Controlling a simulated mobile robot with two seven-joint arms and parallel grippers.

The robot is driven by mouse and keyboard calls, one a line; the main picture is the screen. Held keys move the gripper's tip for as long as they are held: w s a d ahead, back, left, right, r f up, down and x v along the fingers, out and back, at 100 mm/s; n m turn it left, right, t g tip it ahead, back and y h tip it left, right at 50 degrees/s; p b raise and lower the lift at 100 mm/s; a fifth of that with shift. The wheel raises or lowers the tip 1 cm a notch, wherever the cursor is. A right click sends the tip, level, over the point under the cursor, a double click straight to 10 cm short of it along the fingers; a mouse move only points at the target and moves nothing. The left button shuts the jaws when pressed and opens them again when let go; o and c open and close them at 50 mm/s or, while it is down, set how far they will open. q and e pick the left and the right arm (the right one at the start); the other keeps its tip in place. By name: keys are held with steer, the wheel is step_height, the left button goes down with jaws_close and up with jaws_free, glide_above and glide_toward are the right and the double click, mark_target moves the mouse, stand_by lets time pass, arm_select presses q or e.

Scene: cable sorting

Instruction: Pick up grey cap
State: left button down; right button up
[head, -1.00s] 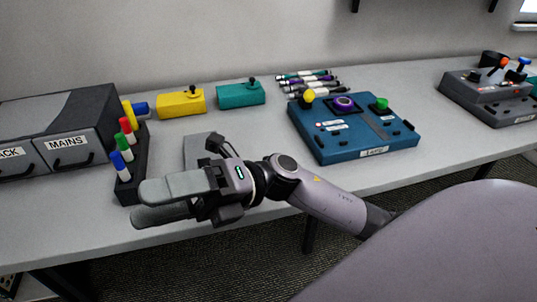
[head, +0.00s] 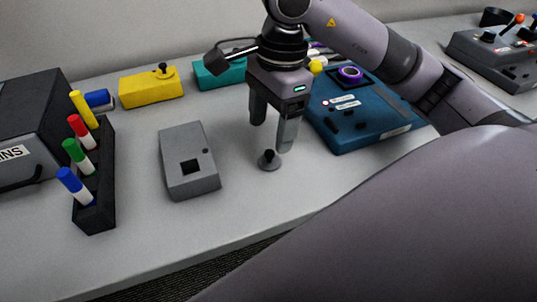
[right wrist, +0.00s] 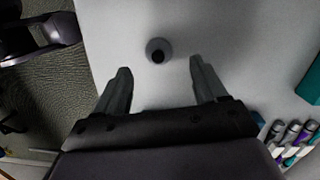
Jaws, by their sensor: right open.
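My left gripper is not in view.
A grey box (head: 189,177) with a square hole stands left of the cap. A black marker rack (head: 96,216) is further left. A blue panel (head: 370,140) stands right, yellow (head: 150,92) and teal (head: 208,80) boxes behind. The table's front edge is near.

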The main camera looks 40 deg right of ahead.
mark_target(270, 151)
step_height(270, 151, down, 6)
steer(key=shift+s+a+r, duration=0.1)
steer(key=shift+s+a, duration=0.05)
steer(key=c, duration=1.1)
